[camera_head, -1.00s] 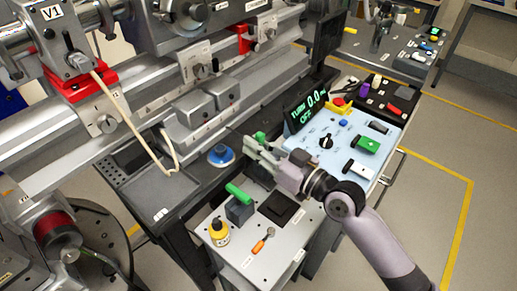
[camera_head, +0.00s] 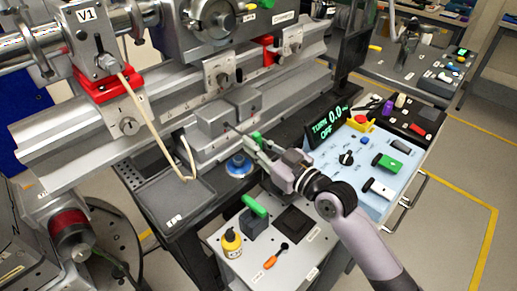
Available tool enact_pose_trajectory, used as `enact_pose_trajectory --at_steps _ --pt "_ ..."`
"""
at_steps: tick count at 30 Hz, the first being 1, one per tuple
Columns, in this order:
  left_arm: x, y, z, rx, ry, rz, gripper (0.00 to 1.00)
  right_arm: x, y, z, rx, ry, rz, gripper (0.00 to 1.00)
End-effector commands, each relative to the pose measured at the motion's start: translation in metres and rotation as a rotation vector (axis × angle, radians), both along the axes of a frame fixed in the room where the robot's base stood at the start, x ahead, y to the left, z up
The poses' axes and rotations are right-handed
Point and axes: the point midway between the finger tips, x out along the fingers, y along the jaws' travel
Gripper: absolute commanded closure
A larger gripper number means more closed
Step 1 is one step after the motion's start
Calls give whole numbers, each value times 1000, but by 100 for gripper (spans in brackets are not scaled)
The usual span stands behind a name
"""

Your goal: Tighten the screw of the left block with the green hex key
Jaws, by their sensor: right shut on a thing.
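Two grey blocks sit side by side on the rail: the left block (camera_head: 213,121) and the right block (camera_head: 243,101). My right gripper (camera_head: 262,149) is shut on the green hex key (camera_head: 256,138), just in front of the blocks. Only a bit of its green handle shows between the fingers. A thin dark shaft seems to reach from it toward the left block; I cannot tell whether its tip touches the screw. The screw itself is too small to make out. My left gripper is not in view.
A blue round piece (camera_head: 238,167) lies below the gripper. The grey side table carries a green-handled thing in a dark holder (camera_head: 253,222), a yellow bottle (camera_head: 231,242) and an orange screwdriver (camera_head: 275,257). The control panel (camera_head: 366,163) with a "TURN 0.0 OFF" display stands right.

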Motion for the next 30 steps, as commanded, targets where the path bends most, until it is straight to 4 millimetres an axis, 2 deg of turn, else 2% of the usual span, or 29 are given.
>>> enact_pose_trajectory --at_steps 1,11,18,26,30 --pt "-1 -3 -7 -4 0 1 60 0 -1 -3 -42 -43 1 100" --pt "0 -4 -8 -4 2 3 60 0 0 -1 -86 -89 0 100" --pt "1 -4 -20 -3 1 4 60 0 -1 -2 -317 -317 0 100" --pt "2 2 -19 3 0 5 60 0 0 -1 -340 -342 -1 100" --pt "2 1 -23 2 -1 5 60 1 -1 -1 -498 -498 1 100"
